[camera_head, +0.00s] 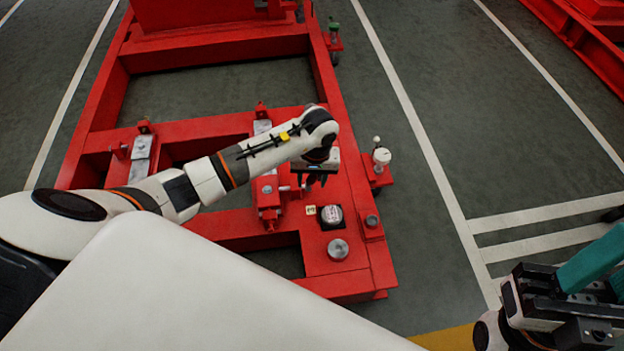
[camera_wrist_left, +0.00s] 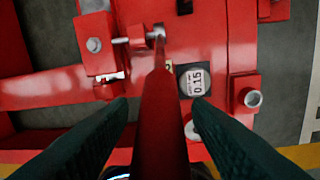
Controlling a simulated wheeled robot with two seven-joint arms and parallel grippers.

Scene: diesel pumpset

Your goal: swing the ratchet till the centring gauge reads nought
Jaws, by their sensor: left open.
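The ratchet (camera_wrist_left: 160,120) shows in the left wrist view as a long red handle with a metal head on a bolt. Its handle runs between the fingers of my left gripper (camera_wrist_left: 162,135), which is open and not closed on it. In the head view my left gripper (camera_head: 316,178) is over the red frame and hides most of the ratchet. The round centring gauge (camera_head: 331,216) sits on the frame just below it; in the left wrist view the gauge (camera_wrist_left: 195,82) reads 0.15, turned sideways. My right gripper (camera_head: 575,300) is partly in view at lower right; its jaw opening is unclear.
The red base frame (camera_head: 350,150) has crossbeams and open gaps. A round metal cap (camera_head: 338,249) lies near the gauge, and a white-topped fitting (camera_head: 381,157) stands at the frame's right edge.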

